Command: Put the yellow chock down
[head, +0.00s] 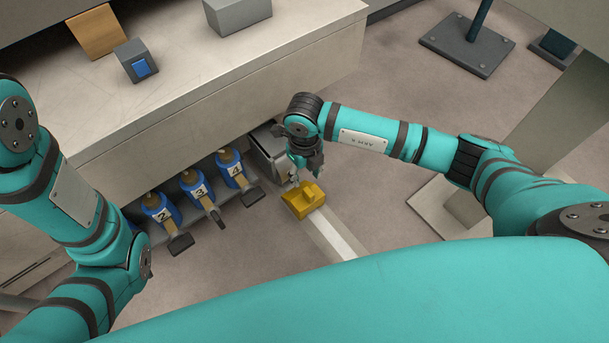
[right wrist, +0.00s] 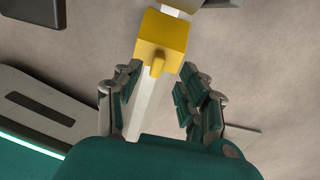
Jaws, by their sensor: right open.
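The yellow chock (head: 303,200) sits on the floor at the end of a pale strip, just right of the machine's base in the head view. In the right wrist view the yellow chock (right wrist: 163,38) lies beyond the fingertips, with its raised grip part towards me. My right gripper (head: 299,178) is just above and behind the chock in the head view. Its fingers (right wrist: 158,82) are spread apart in the right wrist view, with nothing between them but the strip. My left arm shows at the left of the head view, but its gripper is out of view.
A white strip (head: 338,238) runs along the floor. The bench (head: 200,85) overhangs behind. A dark base plate (head: 467,44) stands at the back right.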

